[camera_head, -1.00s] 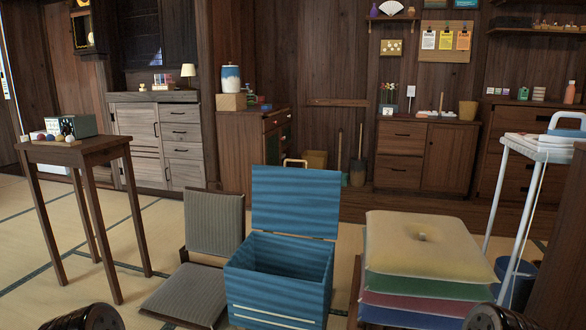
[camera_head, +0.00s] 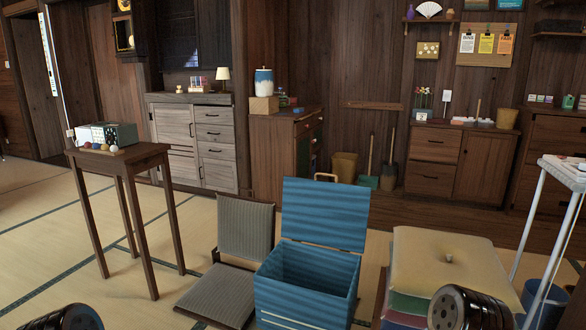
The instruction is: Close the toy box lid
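The blue toy box (camera_head: 305,307) stands on the floor at the lower middle of the head view. Its blue lid (camera_head: 325,212) stands upright at the back edge, so the box is open. Its inside looks empty from here, though the bottom is dark. A dark rounded part of my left arm shows at the bottom left edge, and one of my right arm shows at the bottom right, in front of the cushions. Neither gripper's fingers are in view.
A grey legless chair (camera_head: 243,228) is close on the box's left. Stacked cushions (camera_head: 447,265) are close on its right. A tall wooden table (camera_head: 118,158) stands at left and a white table (camera_head: 564,172) at right. Open tatami (camera_head: 50,235) lies at far left.

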